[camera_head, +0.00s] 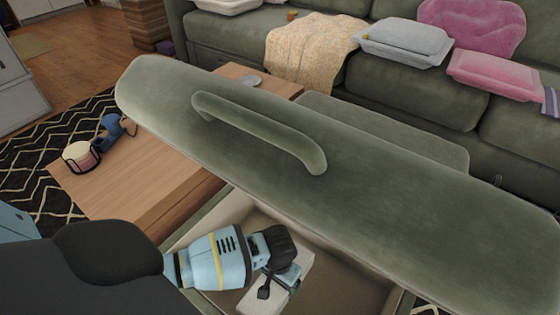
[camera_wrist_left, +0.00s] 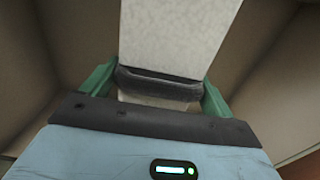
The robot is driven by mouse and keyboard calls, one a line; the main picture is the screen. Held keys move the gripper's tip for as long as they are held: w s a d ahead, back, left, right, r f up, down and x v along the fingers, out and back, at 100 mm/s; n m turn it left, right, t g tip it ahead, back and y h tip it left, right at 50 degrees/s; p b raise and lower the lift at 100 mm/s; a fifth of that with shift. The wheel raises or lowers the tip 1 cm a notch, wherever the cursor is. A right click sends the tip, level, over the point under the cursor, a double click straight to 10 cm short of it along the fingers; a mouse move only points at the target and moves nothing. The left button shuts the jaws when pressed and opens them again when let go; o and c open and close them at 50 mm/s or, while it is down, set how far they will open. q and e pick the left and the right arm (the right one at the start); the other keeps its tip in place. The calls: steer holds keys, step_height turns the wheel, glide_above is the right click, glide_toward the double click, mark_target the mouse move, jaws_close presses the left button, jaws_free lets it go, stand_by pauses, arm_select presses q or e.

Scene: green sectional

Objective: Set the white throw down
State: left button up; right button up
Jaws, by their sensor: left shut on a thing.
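The white throw (camera_head: 303,262) looks like a folded pale block inside an open storage compartment (camera_head: 345,293) of the green sectional. My left gripper (camera_head: 284,281) reaches down into the compartment and is shut on the throw, hiding part of it. In the left wrist view the throw (camera_wrist_left: 176,35) runs up and away between the two green fingers of my left gripper (camera_wrist_left: 158,88). Brown compartment walls surround it. I cannot tell whether the throw touches the floor of the compartment. My right gripper is not in view.
A raised green lid (camera_head: 420,215) with a handle (camera_head: 262,133) spans the space just beyond my left gripper. The sofa behind holds a beige blanket (camera_head: 308,50) and grey and pink items.

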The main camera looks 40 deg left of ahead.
arm_select(q)
step_height(320, 180, down, 5)
steer(key=b, duration=0.2)
steer(key=shift+r+b, duration=0.15)
steer(key=shift+b, duration=0.15)
steer(key=shift+f, duration=0.2)
step_height(320, 180, down, 5)
steer(key=b, duration=0.3)
steer(key=shift+r, duration=0.1)
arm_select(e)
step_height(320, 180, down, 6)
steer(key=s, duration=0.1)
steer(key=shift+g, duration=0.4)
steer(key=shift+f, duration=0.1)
arm_select(q)
steer(key=o, duration=1)
steer(key=shift+f, duration=0.2)
steer(key=shift+o, duration=0.2)
